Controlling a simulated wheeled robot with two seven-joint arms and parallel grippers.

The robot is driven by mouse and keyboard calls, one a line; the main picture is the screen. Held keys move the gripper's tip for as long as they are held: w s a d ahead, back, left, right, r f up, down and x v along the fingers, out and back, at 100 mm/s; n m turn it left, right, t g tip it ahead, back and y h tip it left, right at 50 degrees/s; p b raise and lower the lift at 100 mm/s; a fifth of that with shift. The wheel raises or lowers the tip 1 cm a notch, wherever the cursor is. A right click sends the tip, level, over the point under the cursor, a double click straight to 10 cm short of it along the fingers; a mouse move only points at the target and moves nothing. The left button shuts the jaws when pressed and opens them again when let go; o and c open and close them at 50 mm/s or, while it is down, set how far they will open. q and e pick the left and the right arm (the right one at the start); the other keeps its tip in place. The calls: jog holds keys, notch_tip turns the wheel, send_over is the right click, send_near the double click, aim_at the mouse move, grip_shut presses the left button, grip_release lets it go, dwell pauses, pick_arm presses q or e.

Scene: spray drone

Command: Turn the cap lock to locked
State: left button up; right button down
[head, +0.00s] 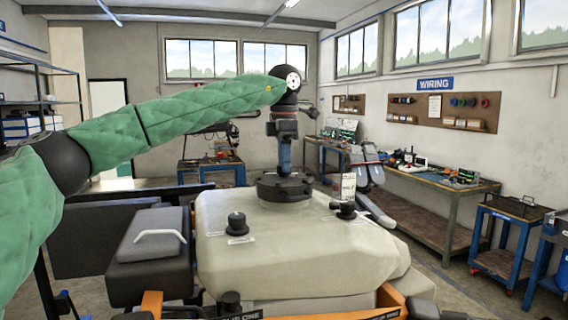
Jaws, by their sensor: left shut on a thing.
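The cream tank (300,255) of the spray drone fills the lower middle of the head view. A wide round black cap (285,190) sits on top of it, towards the far side. My left arm, in a green sleeve, reaches in from the left. Its left gripper (284,170) points straight down over the middle of the cap and is shut on the cap's upper part. The fingers hide what they grip, so I cannot read the lock's position.
Two small black knobs (237,223) (346,210) stand on the tank, and a white tag (348,187) rises by the right one. A dark box with a pale handle (160,235) is left of the tank. A workbench (430,190) runs along the right wall.

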pick_arm(q)
jog(key=m, duration=0.2)
jog(key=shift+m, duration=0.4)
jog(key=m, duration=0.3)
jog(key=shift+m, duration=0.3)
jog(key=m, duration=0.2)
jog(key=shift+m, duration=2)
pick_arm(e)
jog(key=shift+w+d+r, duration=0.1)
jog(key=shift+w+r, duration=0.25)
pick_arm(q)
jog(key=o, duration=1)
jog(key=shift+r, duration=0.1)
pick_arm(e)
jog(key=shift+f, duration=0.15)
